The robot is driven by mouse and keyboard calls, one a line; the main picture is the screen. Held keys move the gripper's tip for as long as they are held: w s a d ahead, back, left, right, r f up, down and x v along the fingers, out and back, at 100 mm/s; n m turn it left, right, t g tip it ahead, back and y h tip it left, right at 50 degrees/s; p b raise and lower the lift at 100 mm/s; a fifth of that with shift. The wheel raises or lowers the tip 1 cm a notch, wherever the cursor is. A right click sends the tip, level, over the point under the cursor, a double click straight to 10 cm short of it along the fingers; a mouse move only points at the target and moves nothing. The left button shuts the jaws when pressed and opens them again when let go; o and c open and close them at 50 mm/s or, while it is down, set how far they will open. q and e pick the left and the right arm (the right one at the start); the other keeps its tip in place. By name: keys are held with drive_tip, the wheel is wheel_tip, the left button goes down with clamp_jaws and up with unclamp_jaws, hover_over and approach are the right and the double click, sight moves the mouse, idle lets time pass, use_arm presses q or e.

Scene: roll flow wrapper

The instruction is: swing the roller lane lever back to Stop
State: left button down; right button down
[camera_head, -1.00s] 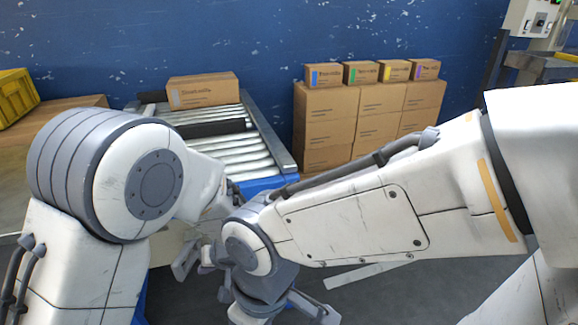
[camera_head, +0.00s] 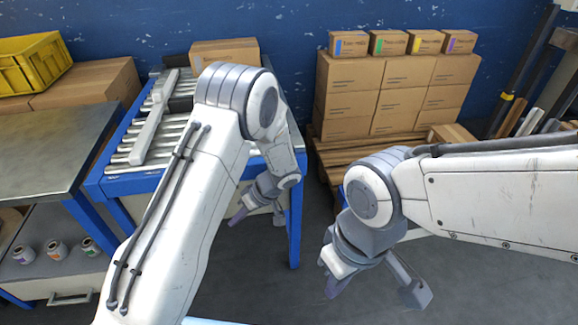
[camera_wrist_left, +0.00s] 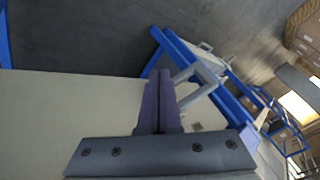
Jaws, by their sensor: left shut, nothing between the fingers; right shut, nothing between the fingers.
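The roller lane (camera_head: 118,178) has a blue frame and metal rollers. I cannot pick out its lever or any Stop mark for certain. A pale bent bar (camera_wrist_left: 197,76) shows beyond my left fingers in the left wrist view, beside a blue frame; I cannot tell whether it is the lever. My left gripper (camera_head: 237,217) is shut and empty, hanging by the lane's front right corner; its purple fingers (camera_wrist_left: 160,102) lie together in the wrist view. My right gripper (camera_head: 332,289) is shut and empty over the floor, to the right of the lane.
A carton (camera_head: 225,52) sits at the lane's far end, and a long grey bar (camera_head: 150,125) lies over the rollers. Stacked cartons (camera_head: 345,98) stand on a wooden pallet at the back. A metal table (camera_head: 50,150) is at the left. Floor between the arms is open.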

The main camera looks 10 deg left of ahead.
use_arm(q)
drive_tip(key=s+p+v, duration=0.1)
drive_tip(key=p+v, duration=0.2)
drive_tip(key=v, duration=0.8)
drive_tip(key=s+d+r+m+h+p, duration=0.1)
drive_tip(key=s+d+r+m+p, duration=0.1)
drive_tip(key=r, duration=0.6)
drive_tip(key=s+d+r+m+h+p, duration=0.1)
drive_tip(key=s+d+r+m+p, duration=0.1)
drive_tip(key=r+p, duration=0.5)
drive_tip(key=shift+s+r+m+h, duration=0.3)
drive_tip(key=shift+s+r+m, duration=0.5)
drive_tip(key=shift+s, duration=0.45)
drive_tip(key=shift+d, duration=0.1)
drive_tip(key=s+d+r+m+t+h, duration=0.1)
drive_tip(key=s+d+r+m+h, duration=0.2)
drive_tip(key=s+m, duration=0.45)
drive_tip(key=s+d+r+m+h, duration=0.1)
drive_tip(key=s+r+m+h, duration=0.3)
drive_tip(key=s, duration=0.7)
wheel_tip(320, 180, up, 20)
drive_tip(key=y+p, duration=0.1)
drive_tip(key=p, duration=1.9)
drive_tip(key=shift+w, duration=0.2)
drive_tip(key=shift+r+m, duration=0.1)
drive_tip(key=shift+m, duration=0.15)
